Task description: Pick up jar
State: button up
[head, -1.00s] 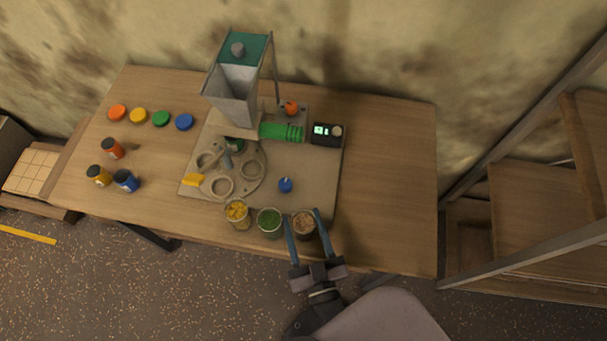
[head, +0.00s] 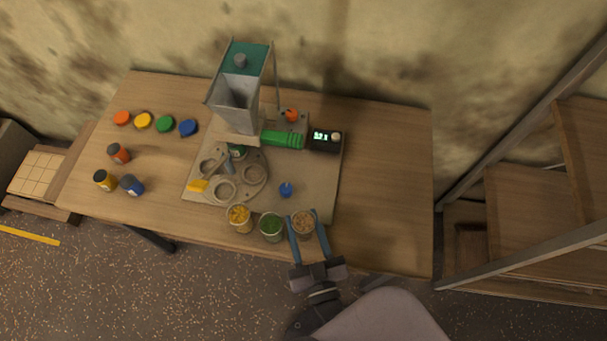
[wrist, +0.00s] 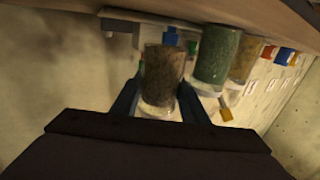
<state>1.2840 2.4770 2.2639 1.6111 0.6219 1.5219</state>
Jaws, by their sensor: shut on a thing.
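A clear jar with brown, grainy contents (head: 303,224) stands at the front edge of the table, rightmost in a row of open jars. My gripper (head: 304,232) reaches in from the front, with one blue finger on each side of this jar, and is shut on it. In the wrist view the brown-filled jar (wrist: 162,77) sits between the two fingers. A jar with green contents (head: 271,226) and a jar with yellow contents (head: 239,218) stand to its left. The green one is close to my left finger. Whether the held jar touches the table cannot be told.
A machine with a grey hopper (head: 238,98), a round holder plate (head: 252,176) and a display box (head: 325,139) stands behind. A blue knob (head: 286,189) lies between. Coloured lids (head: 165,123) and small dark-capped jars (head: 104,180) are at left. The table's right side is clear.

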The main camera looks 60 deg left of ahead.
aim_at(304, 216)
notch_tip(304, 216, up, 7)
jog(key=p, duration=0.5)
jog(key=shift+f, duration=0.1)
